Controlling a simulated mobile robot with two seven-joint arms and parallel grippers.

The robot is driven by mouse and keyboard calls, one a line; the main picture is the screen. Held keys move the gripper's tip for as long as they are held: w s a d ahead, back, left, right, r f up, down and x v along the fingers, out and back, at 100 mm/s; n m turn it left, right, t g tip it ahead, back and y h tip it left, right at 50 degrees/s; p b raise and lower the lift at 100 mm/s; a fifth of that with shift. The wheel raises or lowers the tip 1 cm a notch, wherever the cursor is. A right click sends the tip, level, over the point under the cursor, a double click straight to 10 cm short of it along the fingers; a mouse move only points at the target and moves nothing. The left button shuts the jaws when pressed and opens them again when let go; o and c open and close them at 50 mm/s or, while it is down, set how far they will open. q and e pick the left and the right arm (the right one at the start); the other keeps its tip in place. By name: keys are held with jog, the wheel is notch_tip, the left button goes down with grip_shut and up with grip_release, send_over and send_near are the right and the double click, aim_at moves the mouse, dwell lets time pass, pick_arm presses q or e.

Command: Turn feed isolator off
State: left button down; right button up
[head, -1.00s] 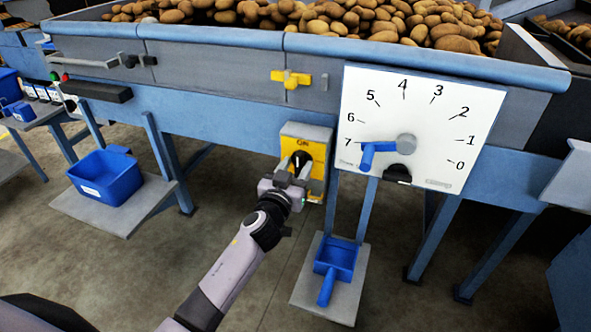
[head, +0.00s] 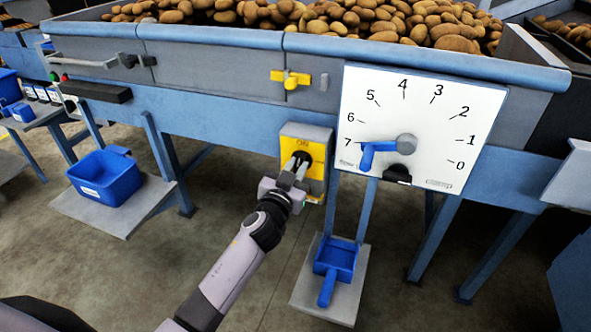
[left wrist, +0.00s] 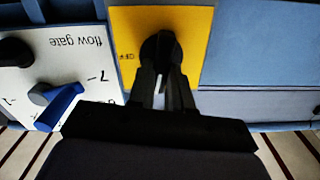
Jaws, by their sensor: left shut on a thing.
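The feed isolator is a black rotary knob (left wrist: 160,48) on a yellow plate (head: 317,150), on the blue frame below the potato hopper. Lettering that looks like ON shows at the plate's top in the head view. In the left wrist view, the knob's grip points roughly along the fingers, and OFF lettering is upside down to its left. My left gripper (head: 295,168) is in front of the plate, shut on the knob; its fingers also show in the left wrist view (left wrist: 163,85) and partly hide the knob. My right gripper is not in view.
Right of the isolator is a white flow gate dial (head: 435,105) with a blue lever (head: 368,155) near 7. A yellow latch (head: 291,79) sits above. A blue scoop (head: 335,262) lies on a low plate below. A blue bin (head: 105,176) stands at left.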

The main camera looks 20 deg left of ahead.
pick_arm(q)
jog(key=shift+d+f+m+b, duration=0.1)
jog(key=shift+f+m+b, duration=0.1)
jog(key=shift+m, duration=2.4)
jog(key=shift+d+f+m+b, duration=0.1)
jog(key=shift+m+b, duration=0.05)
jog(key=shift+m, duration=2.45)
jog(key=shift+d+f+m+b, duration=0.1)
jog(key=shift+m+b, duration=0.1)
jog(key=shift+m, duration=2.4)
jog(key=c, duration=1)
grip_release()
jog(key=shift+c, duration=0.2)
jog(key=s, duration=0.7)
jog(key=shift+a+p, duration=0.15)
jog(key=shift+p, duration=0.3)
